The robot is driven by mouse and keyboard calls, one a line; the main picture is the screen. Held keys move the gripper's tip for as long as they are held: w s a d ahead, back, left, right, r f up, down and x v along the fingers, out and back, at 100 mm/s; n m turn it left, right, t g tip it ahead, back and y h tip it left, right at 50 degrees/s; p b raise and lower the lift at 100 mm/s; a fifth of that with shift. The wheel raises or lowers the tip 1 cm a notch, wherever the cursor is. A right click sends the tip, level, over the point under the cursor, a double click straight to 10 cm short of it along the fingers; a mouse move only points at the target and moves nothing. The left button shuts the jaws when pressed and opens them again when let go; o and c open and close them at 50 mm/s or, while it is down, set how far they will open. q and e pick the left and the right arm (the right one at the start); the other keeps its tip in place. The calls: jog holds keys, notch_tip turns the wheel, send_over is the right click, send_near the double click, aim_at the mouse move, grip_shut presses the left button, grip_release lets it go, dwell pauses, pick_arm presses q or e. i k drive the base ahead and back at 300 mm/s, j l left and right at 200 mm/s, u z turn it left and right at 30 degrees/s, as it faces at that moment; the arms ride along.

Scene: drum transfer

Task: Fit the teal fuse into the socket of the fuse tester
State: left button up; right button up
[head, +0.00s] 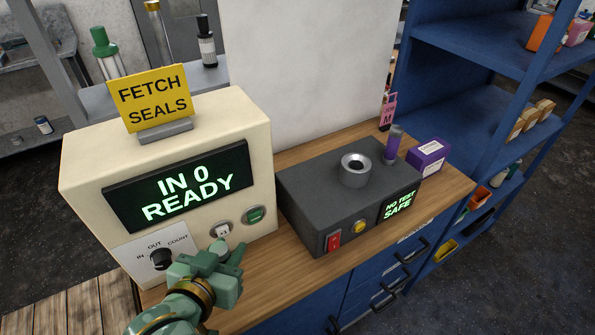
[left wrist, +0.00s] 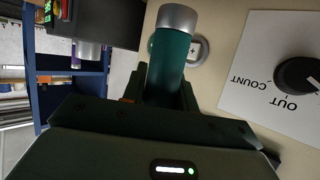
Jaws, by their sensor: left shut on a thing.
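The teal fuse (left wrist: 168,65), a dark teal cylinder with a silver cap, sticks out from between the jaws of my left gripper (left wrist: 167,98) in the left wrist view. My left gripper (head: 230,254) is shut on it, low in front of the cream machine in the head view, where I cannot tell the fuse apart from the green gripper. The fuse tester (head: 310,192) is a dark grey box to the right of the gripper. Its round silver socket (head: 355,168) on top shows a dark, empty hole. Its display reads "NO TEST SAFE". My right gripper is not in view.
A cream machine (head: 85,180) with an "IN 0 READY" display, buttons and a knob (head: 161,259) stands left of the tester. A purple cylinder (head: 393,143) and a purple box (head: 428,157) stand behind the tester. Bare wooden bench (head: 262,286) lies in front.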

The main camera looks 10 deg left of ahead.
aim_at(355, 177)
jog(key=i+l+u, duration=0.15)
jog(key=l+u, duration=0.3)
jog(key=i+l+u, duration=0.1)
jog(key=l+u, duration=0.8)
jog(key=i+j, duration=0.05)
